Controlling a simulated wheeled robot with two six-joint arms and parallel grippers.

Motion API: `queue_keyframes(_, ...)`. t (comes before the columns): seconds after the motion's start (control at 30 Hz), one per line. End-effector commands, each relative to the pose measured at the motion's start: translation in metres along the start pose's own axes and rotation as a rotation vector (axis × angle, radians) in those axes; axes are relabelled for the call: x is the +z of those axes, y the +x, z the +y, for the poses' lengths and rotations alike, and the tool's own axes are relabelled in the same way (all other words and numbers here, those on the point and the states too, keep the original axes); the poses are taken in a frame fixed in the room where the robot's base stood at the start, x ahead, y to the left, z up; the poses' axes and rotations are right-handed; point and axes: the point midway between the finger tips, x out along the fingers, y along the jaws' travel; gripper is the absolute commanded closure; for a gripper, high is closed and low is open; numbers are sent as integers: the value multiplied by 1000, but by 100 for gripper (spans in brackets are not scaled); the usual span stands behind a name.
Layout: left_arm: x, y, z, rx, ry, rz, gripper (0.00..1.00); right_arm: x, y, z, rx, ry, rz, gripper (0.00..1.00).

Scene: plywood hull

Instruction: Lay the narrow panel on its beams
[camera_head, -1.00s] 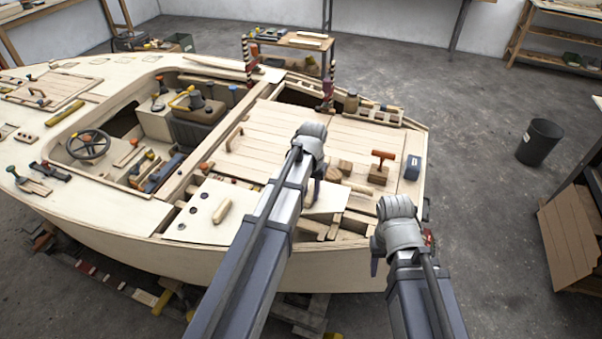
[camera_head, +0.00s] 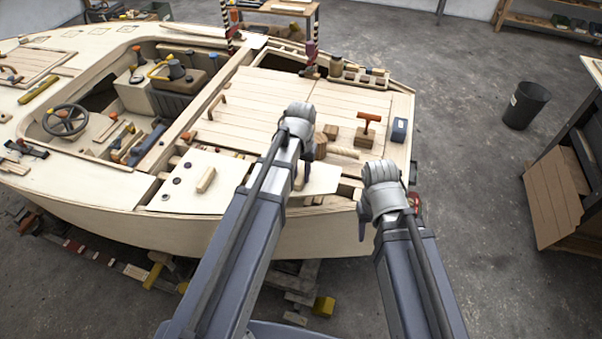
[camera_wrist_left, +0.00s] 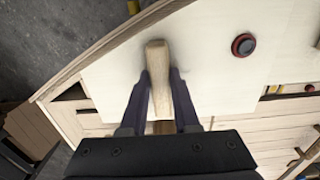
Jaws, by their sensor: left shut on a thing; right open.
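The narrow panel (camera_head: 322,180) is a pale plywood sheet at the near right of the hull; my left arm hides much of it. In the left wrist view the panel (camera_wrist_left: 110,85) has a wooden handle (camera_wrist_left: 158,60) standing up from it. My left gripper (camera_wrist_left: 160,90) is shut on this handle; it also shows in the head view (camera_head: 298,175). The beams (camera_head: 335,201) show a little past the panel's near edge; whether the panel touches them cannot be told. My right gripper (camera_head: 374,225) is open and empty beside the hull's right corner; its fingertips are partly hidden.
The planked deck (camera_head: 255,105) behind carries wood blocks, an orange-handled tool (camera_head: 368,125) and a blue box (camera_head: 399,130). Floor is clear around the bin (camera_head: 526,105).

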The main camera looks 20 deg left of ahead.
Motion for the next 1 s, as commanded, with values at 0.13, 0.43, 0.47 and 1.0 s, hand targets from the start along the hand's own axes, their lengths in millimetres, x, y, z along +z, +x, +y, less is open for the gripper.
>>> queue_keyframes(0.13, 0, 20, 0, 0, 0, 0, 100, -1, 20, -2, 0, 0, 0, 50)
queue_keyframes(0.43, 0, 48, 0, 0, 0, 0, 100, -3, 48, -5, 0, 0, 0, 50)
queue_keyframes(0.47, 0, 51, 0, 0, 0, 0, 100, -3, 50, -5, 0, 0, 0, 50)
queue_keyframes(1.0, 0, 61, 0, 0, 0, 0, 100, -4, 61, -6, 0, 0, 0, 50)
